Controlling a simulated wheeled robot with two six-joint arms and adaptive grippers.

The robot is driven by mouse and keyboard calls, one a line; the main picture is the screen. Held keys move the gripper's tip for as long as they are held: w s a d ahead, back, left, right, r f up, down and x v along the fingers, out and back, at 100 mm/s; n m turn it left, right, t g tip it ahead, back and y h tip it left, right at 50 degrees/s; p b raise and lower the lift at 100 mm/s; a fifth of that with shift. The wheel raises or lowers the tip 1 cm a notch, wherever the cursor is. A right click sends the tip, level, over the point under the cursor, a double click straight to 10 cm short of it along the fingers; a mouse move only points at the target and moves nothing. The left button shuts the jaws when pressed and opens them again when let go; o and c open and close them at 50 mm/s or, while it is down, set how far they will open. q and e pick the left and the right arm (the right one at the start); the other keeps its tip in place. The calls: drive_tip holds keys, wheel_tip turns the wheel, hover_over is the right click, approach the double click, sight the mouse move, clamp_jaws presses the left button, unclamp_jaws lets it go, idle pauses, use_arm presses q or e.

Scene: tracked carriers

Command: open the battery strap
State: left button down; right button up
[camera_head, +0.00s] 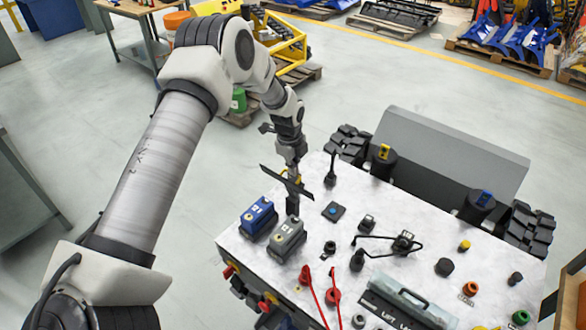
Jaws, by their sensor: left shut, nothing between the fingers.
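A blue battery-like block (257,217) and a grey one (287,238), both marked 21, sit side by side at the left end of the light worktop (338,238). My left gripper (293,208) points down just behind the grey block, shut and empty. I cannot tell whether it touches the block. A dark slanted bar (273,176) crosses at the gripper, with a bit of yellow beside it. I cannot tell whether this bar is the battery strap or part of the gripper. My right gripper is not in view.
Black knobs, a lever (331,170), a looped black cable (376,238), red-handled tools (333,296) and a grey-handled case (400,300) crowd the worktop. A grey panel (450,150) and black tracks (530,228) stand behind.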

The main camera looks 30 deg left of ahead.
use_arm(q)
drive_tip(key=shift+w+f+b, duration=0.1)
drive_tip(key=shift+f+b, duration=0.5)
drive_tip(key=c, duration=1.7)
unclamp_jaws()
drive_tip(key=shift+w+r, duration=0.1)
drive_tip(key=shift+r, duration=0.2)
drive_tip(key=shift+o, duration=0.9)
drive_tip(key=shift+w+f, duration=0.1)
drive_tip(key=shift+f, duration=0.05)
drive_tip(key=shift+r+p, duration=2.25)
drive_tip(key=shift+r, duration=1.05)
drive_tip(key=shift+s+r, duration=0.15)
drive_tip(key=shift+r, duration=0.5)
drive_tip(key=shift+s+r, duration=0.15)
drive_tip(key=shift+r, duration=0.45)
